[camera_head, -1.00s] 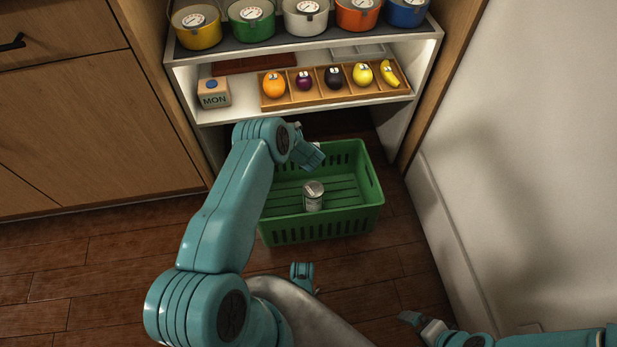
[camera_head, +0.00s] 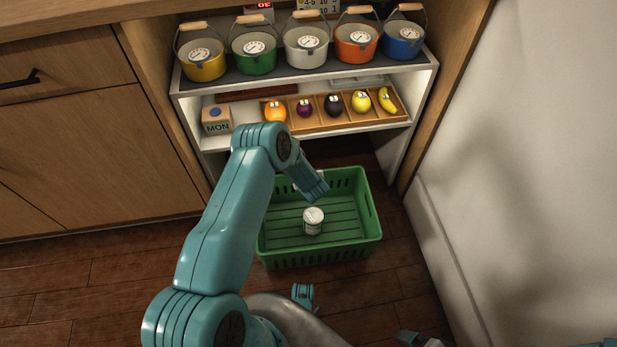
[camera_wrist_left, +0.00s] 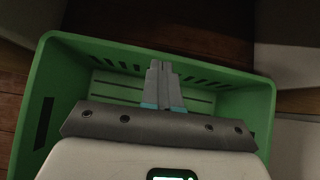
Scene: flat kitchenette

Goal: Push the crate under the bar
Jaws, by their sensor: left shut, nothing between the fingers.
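The green slatted crate (camera_head: 320,251) stands on the floor in front of the low opening below the shelves, its far end near or between the side panels. It holds a small white-lidded can (camera_head: 313,221). My left gripper (camera_head: 314,188) is over the far part of the crate, shut and empty, and hides some of its far wall. In the left wrist view the shut fingers (camera_wrist_left: 162,80) point toward a slotted crate wall (camera_wrist_left: 150,55); I cannot tell if they touch it. My right gripper (camera_head: 416,339) is barely in view at the bottom edge.
The lower shelf (camera_head: 240,145) holds a MON block (camera_head: 216,120) and a wooden tray of toy fruit (camera_head: 335,125). Several coloured buckets stand above. A side panel (camera_head: 402,152) and white wall (camera_head: 530,170) bound the right. Floor left of my arm is clear.

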